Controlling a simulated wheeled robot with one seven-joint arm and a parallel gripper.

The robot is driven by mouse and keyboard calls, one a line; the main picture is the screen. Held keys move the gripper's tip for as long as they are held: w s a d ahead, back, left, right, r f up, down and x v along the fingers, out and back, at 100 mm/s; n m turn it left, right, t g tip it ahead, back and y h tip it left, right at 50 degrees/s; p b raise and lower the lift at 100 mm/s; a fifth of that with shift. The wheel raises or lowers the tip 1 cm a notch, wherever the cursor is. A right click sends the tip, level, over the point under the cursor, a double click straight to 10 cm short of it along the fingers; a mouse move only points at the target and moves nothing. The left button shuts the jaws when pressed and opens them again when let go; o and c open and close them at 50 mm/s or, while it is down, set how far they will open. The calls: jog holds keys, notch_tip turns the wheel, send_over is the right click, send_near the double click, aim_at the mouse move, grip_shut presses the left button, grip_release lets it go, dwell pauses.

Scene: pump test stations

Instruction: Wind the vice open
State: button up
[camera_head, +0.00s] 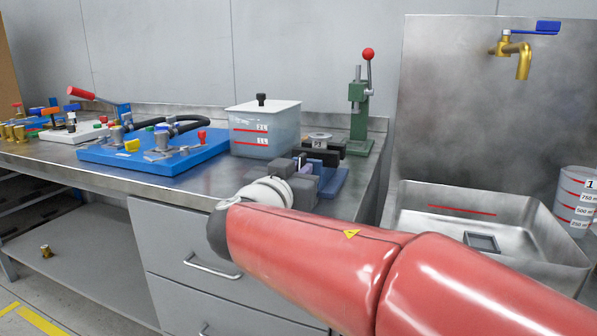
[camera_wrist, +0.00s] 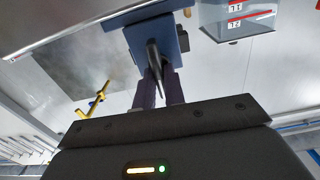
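The vice, with a blue base (camera_head: 332,183) and dark jaws, stands near the right front edge of the bench. A round grey part with a label (camera_head: 320,137) sits at its top. My gripper (camera_head: 297,176) is at the front of the vice, and my wrist covers part of it. In the wrist view the blue vice body (camera_wrist: 170,36) is ahead, with a dark tapered handle (camera_wrist: 153,58) pointing between my two fingers (camera_wrist: 159,85). The fingers stand apart on either side of the handle. I cannot tell whether they touch it.
A lidded clear tank (camera_head: 264,130) stands behind the vice, with a green press (camera_head: 359,118) at back right. A blue pump board (camera_head: 110,154) lies to the left. A steel sink (camera_head: 415,221) and a brass tap (camera_head: 523,62) are on the right.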

grip_shut()
jog(key=shift+f+n+b, duration=0.15)
jog(key=shift+n+b, duration=0.15)
jog(key=shift+b, duration=0.2)
